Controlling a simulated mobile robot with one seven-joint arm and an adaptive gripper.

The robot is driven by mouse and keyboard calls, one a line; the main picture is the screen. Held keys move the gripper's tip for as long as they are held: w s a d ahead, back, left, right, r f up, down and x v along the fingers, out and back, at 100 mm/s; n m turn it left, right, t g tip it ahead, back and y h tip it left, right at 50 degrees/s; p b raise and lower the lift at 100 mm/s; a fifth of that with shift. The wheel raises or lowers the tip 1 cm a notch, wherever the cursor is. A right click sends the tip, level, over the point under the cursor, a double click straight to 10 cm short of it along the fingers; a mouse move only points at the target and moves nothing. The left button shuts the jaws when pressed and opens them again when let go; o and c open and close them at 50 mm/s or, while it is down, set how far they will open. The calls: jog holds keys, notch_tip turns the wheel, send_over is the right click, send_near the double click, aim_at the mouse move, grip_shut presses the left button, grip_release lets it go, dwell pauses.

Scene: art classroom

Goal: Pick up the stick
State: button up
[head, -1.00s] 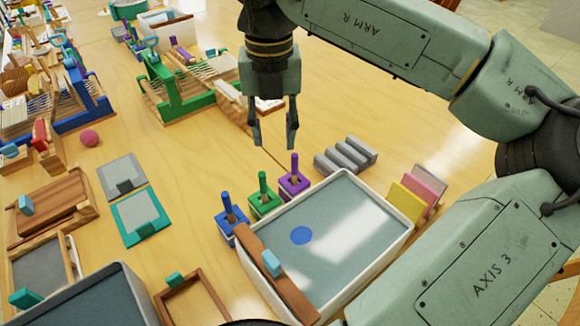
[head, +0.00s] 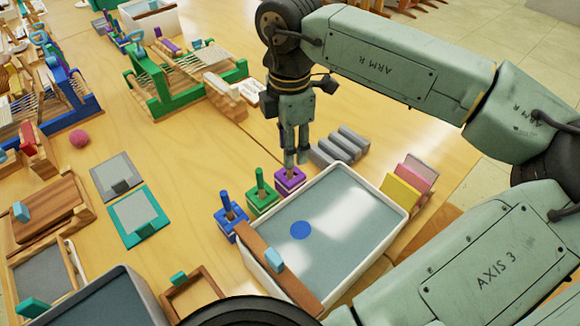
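Three upright sticks stand in small square holders along the back left of a white-rimmed tray (head: 375,185): a blue stick (head: 225,203), a green stick (head: 260,180) and a purple one. The purple holder (head: 290,181) is at the right end of this row. My gripper (head: 297,163) points down right over the purple holder, with its fingertips close above it. The fingers cover most of the purple stick. They look close together, but I cannot tell whether they grip the stick.
Grey ridged blocks (head: 340,146) lie just right of my gripper. Yellow and pink cards (head: 408,183) stand right of the tray. A green loom (head: 175,90) is behind left. Bare table lies left of the holders.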

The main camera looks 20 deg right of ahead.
aim_at(290, 171)
jog(key=shift+s+f+p, duration=0.1)
jog(key=shift+f+p, duration=0.85)
jog(key=shift+f, duration=1.7)
grip_shut()
